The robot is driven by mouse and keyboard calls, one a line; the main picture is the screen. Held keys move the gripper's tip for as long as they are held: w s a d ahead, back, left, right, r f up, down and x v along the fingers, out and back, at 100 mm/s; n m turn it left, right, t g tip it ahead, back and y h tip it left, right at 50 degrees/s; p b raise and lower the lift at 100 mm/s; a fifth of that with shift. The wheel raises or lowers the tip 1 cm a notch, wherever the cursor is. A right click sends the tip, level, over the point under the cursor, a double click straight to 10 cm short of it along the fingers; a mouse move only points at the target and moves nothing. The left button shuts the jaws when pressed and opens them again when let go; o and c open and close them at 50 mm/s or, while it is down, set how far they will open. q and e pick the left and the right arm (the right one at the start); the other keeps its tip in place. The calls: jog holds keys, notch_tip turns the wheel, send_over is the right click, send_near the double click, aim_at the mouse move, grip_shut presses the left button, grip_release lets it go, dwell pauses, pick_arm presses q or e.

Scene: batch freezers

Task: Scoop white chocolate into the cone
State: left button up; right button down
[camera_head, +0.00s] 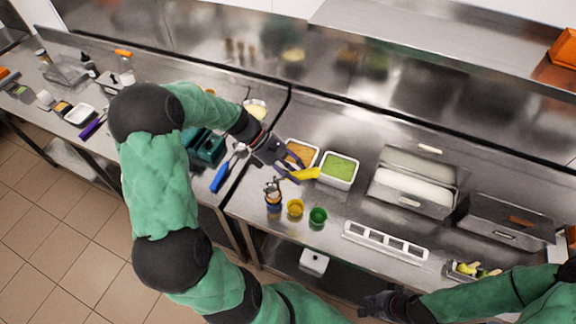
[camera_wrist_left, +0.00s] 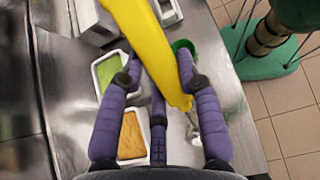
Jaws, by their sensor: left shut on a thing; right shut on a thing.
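My left gripper (camera_head: 289,171) is shut on a yellow-handled tool (camera_head: 305,174), above the counter near the tubs. In the left wrist view the yellow handle (camera_wrist_left: 150,45) runs between the fingers; I cannot make out its working end. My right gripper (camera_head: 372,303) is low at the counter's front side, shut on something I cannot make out. A steel bin with white contents (camera_head: 414,187) stands right of the tubs; I cannot tell whether this is white chocolate. I cannot pick out a cone.
A brown-filled tub (camera_head: 300,153) and a green-filled tub (camera_head: 339,169) stand near my left gripper. A yellow cup (camera_head: 295,208), a green cup (camera_head: 318,217) and a white slotted rack (camera_head: 385,241) line the counter front. A blue-handled tool (camera_head: 220,178) lies to the left.

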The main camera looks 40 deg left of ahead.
pick_arm(q)
jog(key=w+d+f+g+y+p, duration=0.1)
jog(key=d+f+g+y+p, duration=0.1)
jog(key=d+f+y+p, duration=0.3)
jog(key=shift+w+d+f+y, duration=0.25)
jog(key=shift+d+f+y, duration=0.4)
jog(key=shift+y, duration=1.25)
jog(key=shift+f, duration=0.1)
